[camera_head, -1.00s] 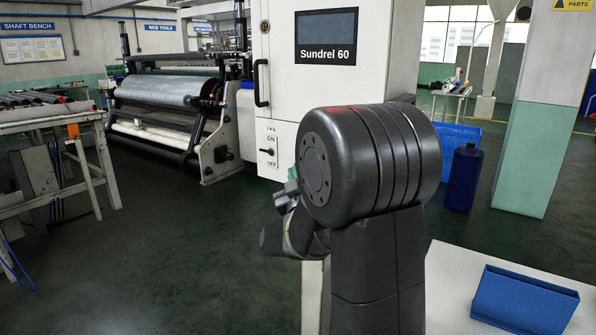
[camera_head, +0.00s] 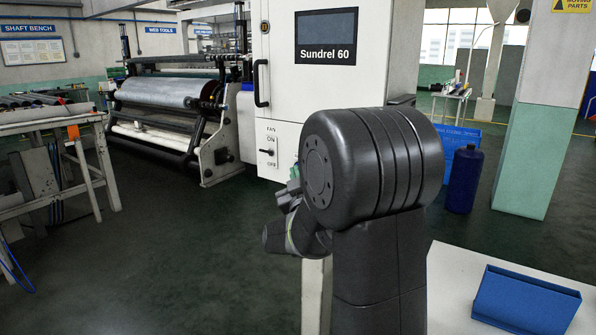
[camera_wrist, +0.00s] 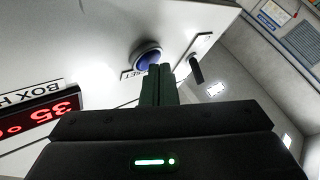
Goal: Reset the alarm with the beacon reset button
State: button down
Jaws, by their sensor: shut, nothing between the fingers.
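My gripper (camera_wrist: 160,67) is shut and empty. Its two dark green fingers point at the button, and their tips overlap its lower edge in the picture. I cannot tell whether they touch it. In the head view, my arm hides the button and most of my gripper. The beacon itself is not seen.
A red number display (camera_wrist: 40,118) is on the same panel, with a dark handle-like part (camera_wrist: 195,68) to the right. In the head view, the white Sundrel 60 cabinet (camera_head: 380,70) stands behind my arm. A blue bin (camera_head: 525,300) sits on a white table at right.

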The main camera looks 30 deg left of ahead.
dwell(0.3)
jog(key=shift+s+b, duration=0.35)
jog(key=shift+s, duration=0.55)
jog(key=shift+a, duration=0.1)
jog(key=s, duration=0.5)
jog(key=shift+a+b, duration=0.2)
jog(key=shift+b, duration=0.1)
jog(key=w+p, duration=0.1)
jog(key=p, duration=0.1)
jog(key=shift+w+r+p, duration=0.25)
jog(key=shift+w+p, duration=0.1)
jog(key=shift+p, duration=0.05)
